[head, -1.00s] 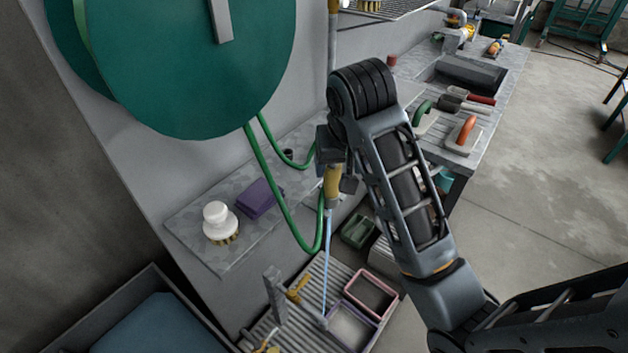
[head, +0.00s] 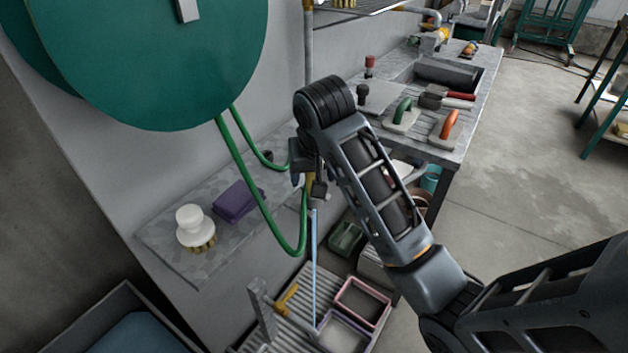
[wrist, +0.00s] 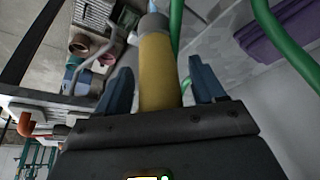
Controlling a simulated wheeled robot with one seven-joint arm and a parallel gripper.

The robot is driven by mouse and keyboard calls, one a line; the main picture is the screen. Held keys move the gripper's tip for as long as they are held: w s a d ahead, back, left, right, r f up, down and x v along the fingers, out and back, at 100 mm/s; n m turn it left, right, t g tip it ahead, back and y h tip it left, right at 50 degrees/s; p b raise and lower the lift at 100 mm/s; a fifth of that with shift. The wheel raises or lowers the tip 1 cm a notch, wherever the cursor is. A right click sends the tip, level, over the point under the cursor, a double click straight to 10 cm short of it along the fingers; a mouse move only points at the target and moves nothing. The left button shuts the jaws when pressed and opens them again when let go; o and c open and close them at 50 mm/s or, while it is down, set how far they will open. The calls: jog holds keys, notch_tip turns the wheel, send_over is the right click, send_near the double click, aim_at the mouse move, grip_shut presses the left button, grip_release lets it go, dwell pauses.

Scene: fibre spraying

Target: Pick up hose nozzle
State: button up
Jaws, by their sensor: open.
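The hose nozzle (wrist: 158,72) has a yellow grip and a grey collar in the wrist view. It stands between my gripper's (wrist: 162,85) two blue fingers, which are open, one on each side. I cannot tell whether either finger touches it. In the head view a small part of the yellow nozzle (head: 311,184) shows below my gripper (head: 310,172), which hides most of it. A thin pale blue jet (head: 314,265) runs straight down from the nozzle. A green hose (head: 268,215) loops beside it and shows in the wrist view (wrist: 282,42).
A green reel (head: 150,60) hangs on the wall. A grey shelf (head: 165,235) holds a white brush (head: 195,228) and a purple block (head: 237,201). Pink (head: 363,300) and purple (head: 343,333) frames lie below on a slatted surface. A tool bench (head: 440,150) stands behind my arm.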

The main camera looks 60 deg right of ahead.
jog(key=shift+c, duration=0.3)
jog(key=c, duration=1.1)
jog(key=shift+r, duration=0.15)
